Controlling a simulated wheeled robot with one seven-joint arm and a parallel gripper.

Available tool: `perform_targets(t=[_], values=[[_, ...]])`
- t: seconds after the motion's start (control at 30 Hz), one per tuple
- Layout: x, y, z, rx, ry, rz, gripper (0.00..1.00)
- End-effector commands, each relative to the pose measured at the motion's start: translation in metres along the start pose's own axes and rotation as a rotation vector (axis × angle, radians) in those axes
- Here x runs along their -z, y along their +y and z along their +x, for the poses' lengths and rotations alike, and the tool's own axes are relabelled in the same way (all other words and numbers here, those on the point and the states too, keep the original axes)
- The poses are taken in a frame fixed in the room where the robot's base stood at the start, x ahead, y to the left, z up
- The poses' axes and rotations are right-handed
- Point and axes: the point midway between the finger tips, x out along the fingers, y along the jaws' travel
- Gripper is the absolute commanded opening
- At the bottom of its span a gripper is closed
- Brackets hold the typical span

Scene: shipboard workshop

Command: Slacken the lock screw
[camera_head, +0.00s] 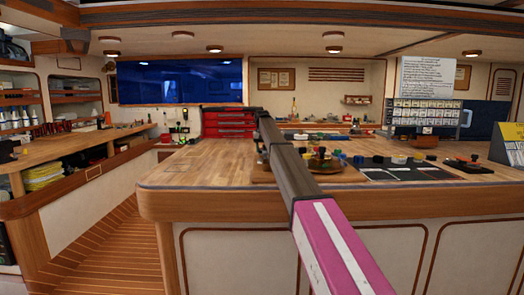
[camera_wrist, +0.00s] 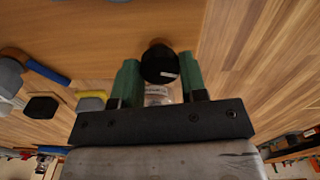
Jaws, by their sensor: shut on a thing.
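In the wrist view, a round black knob with a small white mark (camera_wrist: 160,66), which looks like the lock screw, sits between the green fingers of my gripper (camera_wrist: 159,72). The fingers are shut on it, one on each side. A pale, partly hidden piece shows just below the knob, between the fingers. The thread and what the knob is fixed to are hidden. In the head view, my arm crosses the bench and the knob cannot be made out. A wooden board (camera_head: 344,176) with a small fixture (camera_head: 321,160) stands there, partly behind my arm.
In the head view, a dark mat (camera_head: 402,174) with several coloured pieces lies right of the board. A red drawer chest (camera_head: 229,123) stands at the back. The worktop's left part (camera_head: 200,170) is clear. A blue handle (camera_wrist: 47,71) lies left in the wrist view.

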Motion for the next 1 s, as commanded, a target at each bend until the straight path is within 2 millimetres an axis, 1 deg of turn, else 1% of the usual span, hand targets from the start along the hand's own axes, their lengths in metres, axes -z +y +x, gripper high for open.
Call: perform_targets(t=[0.2,0.4,0.63,1.0], values=[[0.0007,-0.0002,-0.0012,0.0,0.001,-0.158,0.16],[0.0008,-0.0003,-0.0012,0.0,0.002,-0.257,0.16],[0.0009,-0.0003,-0.0012,0.0,0.002,-0.313,0.16],[0.0008,-0.0002,-0.0013,0.0,0.002,-0.325,0.16]])
